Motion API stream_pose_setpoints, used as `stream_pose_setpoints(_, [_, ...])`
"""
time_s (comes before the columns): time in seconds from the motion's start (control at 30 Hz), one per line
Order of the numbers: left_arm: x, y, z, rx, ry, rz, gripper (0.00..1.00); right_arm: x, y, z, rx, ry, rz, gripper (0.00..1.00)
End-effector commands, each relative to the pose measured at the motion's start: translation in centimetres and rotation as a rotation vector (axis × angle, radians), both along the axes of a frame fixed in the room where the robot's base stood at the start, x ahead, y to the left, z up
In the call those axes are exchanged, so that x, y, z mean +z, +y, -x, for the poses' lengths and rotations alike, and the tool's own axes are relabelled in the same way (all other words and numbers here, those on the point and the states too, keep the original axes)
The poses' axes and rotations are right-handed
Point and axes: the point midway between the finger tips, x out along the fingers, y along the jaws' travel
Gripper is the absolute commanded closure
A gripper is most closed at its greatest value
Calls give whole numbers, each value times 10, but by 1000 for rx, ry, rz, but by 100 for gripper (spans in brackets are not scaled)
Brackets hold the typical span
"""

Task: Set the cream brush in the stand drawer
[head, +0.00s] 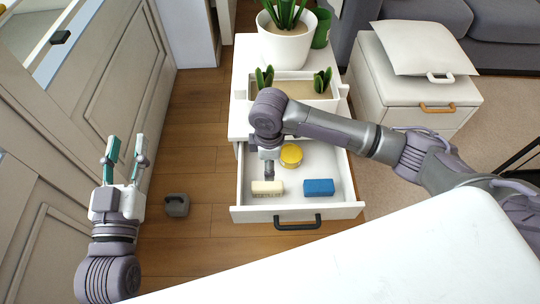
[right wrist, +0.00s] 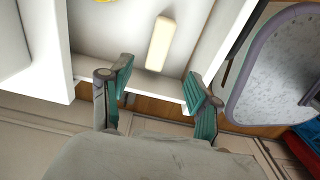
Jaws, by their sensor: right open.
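The cream brush (head: 267,187) lies in the open stand drawer (head: 300,213), near its front left corner. In the right wrist view the cream brush (right wrist: 160,42) lies on the drawer floor just beyond the gap between my fingers. My right gripper (right wrist: 158,75) is open and empty there, apart from the brush. In the head view my right arm reaches over the drawer, and its wrist hides most of that gripper. My left gripper (head: 125,160) is open and empty at the left, above the wooden floor and away from the drawer.
A yellow round item (head: 291,155) and a blue block (head: 318,187) share the drawer. The white stand (head: 241,72) carries a planter tray (head: 300,103) and a white pot (head: 286,45). A grey weight-like object (head: 177,205) is on the floor. A white surface (head: 400,260) fills the foreground.

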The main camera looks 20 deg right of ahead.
Motion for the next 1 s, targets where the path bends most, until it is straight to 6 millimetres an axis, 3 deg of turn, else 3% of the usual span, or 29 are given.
stream_pose_setpoints(0.07, [-2,0,0,1,11,-4,60,-1,16,4,-2,-23,-52,38])
stream_pose_setpoints(0.13, [-3,0,0,1,14,-4,60,-2,44,8,-15,-74,-155,38])
stream_pose_setpoints(0.23, [-3,0,0,1,13,-4,60,10,100,15,-77,-199,-398,38])
stream_pose_setpoints(0.3, [-3,0,0,1,13,-4,60,36,132,15,-165,-315,-602,38])
stream_pose_setpoints(0.4, [-2,0,0,1,12,-4,60,87,145,8,-332,-504,-865,38])
stream_pose_setpoints(0.47, [-2,0,0,1,12,-4,60,118,134,4,-440,-629,-993,38])
stream_pose_setpoints(0.6, [-2,0,0,1,11,-4,60,179,73,6,-651,-925,-1169,38])
stream_pose_setpoints(0.7, [-2,0,0,1,11,-4,60,207,31,17,-732,-1099,-1209,38])
stream_pose_setpoints(0.83, [-2,0,0,1,11,-4,60,228,-1,30,-769,-1233,-1219,38])
stream_pose_setpoints(1.0, [-2,0,0,1,11,-2,60,235,-9,33,-773,-1273,-1221,38])
